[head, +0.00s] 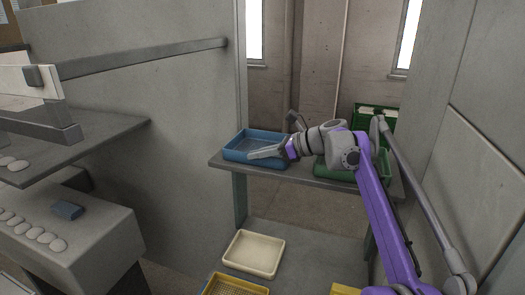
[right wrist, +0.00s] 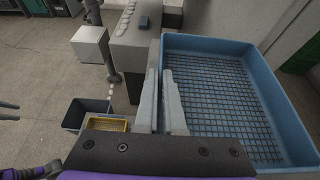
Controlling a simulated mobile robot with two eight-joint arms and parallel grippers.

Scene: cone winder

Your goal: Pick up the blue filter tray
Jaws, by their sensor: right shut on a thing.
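The blue filter tray (head: 232,153) is a shallow tray with a grid floor, at the left end of a grey shelf table. It fills the right side of the right wrist view (right wrist: 225,100) and looks empty. My right gripper (head: 256,153) reaches it from the right in the head view. In the right wrist view its two fingers (right wrist: 161,85) stand on either side of one tray wall, shut on it. Whether the tray is clear of the table cannot be told.
A green tray (head: 335,172) stands on the same table (head: 293,181), partly behind my right arm. A cream tray (head: 254,254) and a yellow tray (head: 228,290) lie lower down. A grey partition (head: 170,150) stands left of the table, a grey panel (head: 465,130) at right.

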